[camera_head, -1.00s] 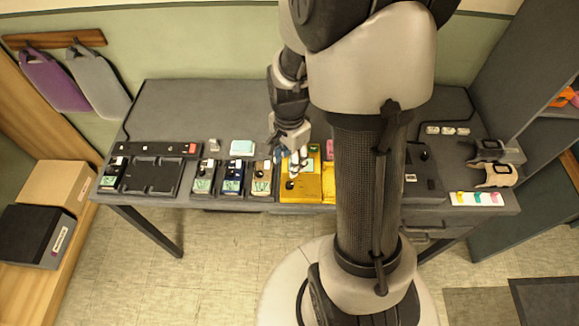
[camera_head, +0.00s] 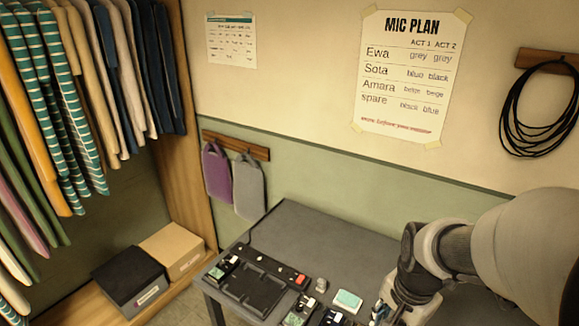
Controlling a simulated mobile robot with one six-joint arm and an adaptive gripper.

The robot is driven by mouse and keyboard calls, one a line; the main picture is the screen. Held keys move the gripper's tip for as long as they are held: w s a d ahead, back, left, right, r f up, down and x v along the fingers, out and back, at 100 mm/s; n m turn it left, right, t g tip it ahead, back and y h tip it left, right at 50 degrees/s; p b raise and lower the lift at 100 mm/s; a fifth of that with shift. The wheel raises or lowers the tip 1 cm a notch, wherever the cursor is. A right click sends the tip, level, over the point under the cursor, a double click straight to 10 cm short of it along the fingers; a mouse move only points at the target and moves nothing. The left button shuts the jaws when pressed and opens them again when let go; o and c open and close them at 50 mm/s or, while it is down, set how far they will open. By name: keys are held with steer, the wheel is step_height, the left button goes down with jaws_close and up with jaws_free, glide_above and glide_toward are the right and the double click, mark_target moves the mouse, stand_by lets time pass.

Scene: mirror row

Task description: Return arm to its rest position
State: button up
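My arm (camera_head: 480,250) comes in from the right edge of the head view and reaches down over the grey table. My gripper (camera_head: 384,312) is at the bottom edge, just right of a pale teal pad (camera_head: 347,300). Its fingertips are mostly cut off by the frame, so I cannot tell whether it is open or holds anything.
The table (camera_head: 300,222) bears a black charging tray (camera_head: 252,290) and several small devices along its front. Boxes (camera_head: 130,280) sit on a wooden shelf at left, below hanging clothes (camera_head: 90,90). A "MIC PLAN" sheet (camera_head: 412,75) and a coiled cable (camera_head: 540,105) are on the wall.

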steer(key=s+a+r+n+t, duration=0.3)
steer(key=s+a+r+n, duration=0.4)
steer(key=s+r+n, duration=0.4)
steer(key=shift+s+r, duration=0.4)
steer(key=shift+s, duration=0.05)
